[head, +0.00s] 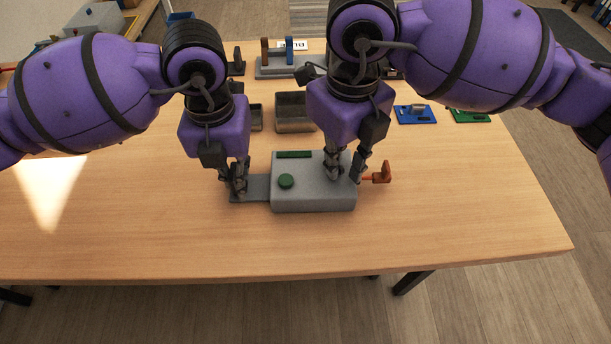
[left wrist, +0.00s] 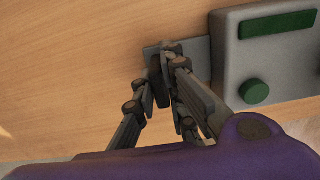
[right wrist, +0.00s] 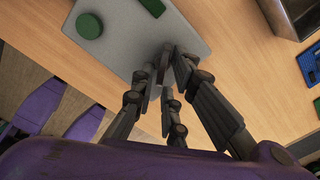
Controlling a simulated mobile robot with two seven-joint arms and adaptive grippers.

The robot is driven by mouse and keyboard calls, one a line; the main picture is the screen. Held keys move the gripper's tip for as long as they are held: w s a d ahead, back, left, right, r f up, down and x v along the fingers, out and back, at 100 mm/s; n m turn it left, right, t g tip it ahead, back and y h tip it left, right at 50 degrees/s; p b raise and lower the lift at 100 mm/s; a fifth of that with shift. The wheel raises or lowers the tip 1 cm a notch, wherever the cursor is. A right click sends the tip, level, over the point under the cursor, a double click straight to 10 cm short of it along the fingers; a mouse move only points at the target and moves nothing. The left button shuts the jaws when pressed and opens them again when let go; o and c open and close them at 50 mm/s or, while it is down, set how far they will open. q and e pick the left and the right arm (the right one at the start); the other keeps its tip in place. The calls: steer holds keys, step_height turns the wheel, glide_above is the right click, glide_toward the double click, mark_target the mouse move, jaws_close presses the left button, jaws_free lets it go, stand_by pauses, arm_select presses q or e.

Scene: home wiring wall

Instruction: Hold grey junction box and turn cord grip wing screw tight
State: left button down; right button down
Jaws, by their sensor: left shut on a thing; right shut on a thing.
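The grey junction box (head: 312,194) lies flat on the table, with a green round knob and a green strip on top; it also shows in the left wrist view (left wrist: 290,70) and right wrist view (right wrist: 130,38). A flat grey tab (head: 258,187) extends from its left side. My left gripper (head: 239,186) is shut on the outer part of this tab. My right gripper (head: 334,174) is shut low over the box's right part, at the wing screw, which its fingers hide almost wholly. The screw's angle cannot be told. An orange-brown piece (head: 383,173) sticks out right of the box.
Behind the box are an open brown-grey bin (head: 296,113), a grey fixture (head: 284,65) with upright posts, a blue board (head: 416,113) and a green board (head: 470,115). The table (head: 450,210) is clear in front and to the right.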

steer(key=shift+a+m, duration=0.1)
steer(key=shift+m, duration=0.9)
steer(key=shift+a+m, duration=0.1)
steer(key=shift+m, duration=0.9)
steer(key=shift+s+a+m, duration=0.1)
steer(key=shift+m, duration=0.9)
steer(key=shift+a+m, duration=0.1)
steer(key=shift+m, duration=0.9)
steer(key=c, duration=1.7)
jaws_free()
